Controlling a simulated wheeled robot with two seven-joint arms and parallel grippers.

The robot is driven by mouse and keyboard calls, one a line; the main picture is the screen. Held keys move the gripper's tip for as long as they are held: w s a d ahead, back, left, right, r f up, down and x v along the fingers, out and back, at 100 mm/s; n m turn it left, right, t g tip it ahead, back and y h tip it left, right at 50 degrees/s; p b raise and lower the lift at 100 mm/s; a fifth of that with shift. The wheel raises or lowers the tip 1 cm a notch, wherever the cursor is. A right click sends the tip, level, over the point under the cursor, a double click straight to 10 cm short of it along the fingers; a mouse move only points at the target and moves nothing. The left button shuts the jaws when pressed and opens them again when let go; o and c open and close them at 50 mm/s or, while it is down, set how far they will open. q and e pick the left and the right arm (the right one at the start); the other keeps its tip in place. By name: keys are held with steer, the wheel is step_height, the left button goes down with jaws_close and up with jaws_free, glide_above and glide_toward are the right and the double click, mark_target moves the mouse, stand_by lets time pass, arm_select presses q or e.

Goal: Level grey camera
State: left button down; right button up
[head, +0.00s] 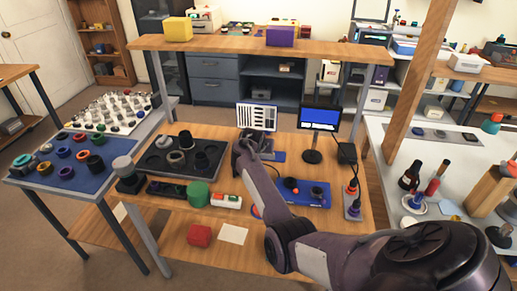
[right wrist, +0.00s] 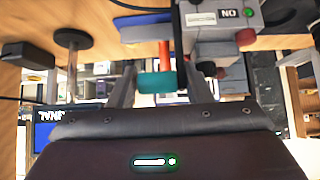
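My right arm crosses the head view from the lower right, and its gripper (head: 247,148) is over the back middle of the workbench, in front of a striped test chart (head: 257,117). In the right wrist view the two fingers (right wrist: 158,85) stand apart, with a teal-capped part on an orange stem (right wrist: 158,80) seen between them; contact is not visible. A dark device with a light grey round top (head: 123,167) stands at the bench's left end; I cannot tell whether it is the grey camera. My left gripper is not in view.
A monitor (head: 320,118) stands right of the chart. A black tray (head: 162,170) of rings, a green cylinder (head: 198,194) and a blue tray (head: 318,196) occupy the bench. In the right wrist view a grey box with a red knob (right wrist: 245,37) is close to the right finger.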

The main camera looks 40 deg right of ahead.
steer(key=shift+o, duration=1)
steer(key=shift+s+d+r, duration=0.1)
steer(key=shift+s+d, duration=0.05)
steer(key=shift+d, duration=0.3)
steer(key=shift+a, duration=0.25)
steer(key=v, duration=0.7)
steer(key=shift+s+a+r, duration=0.15)
steer(key=shift+a, duration=0.1)
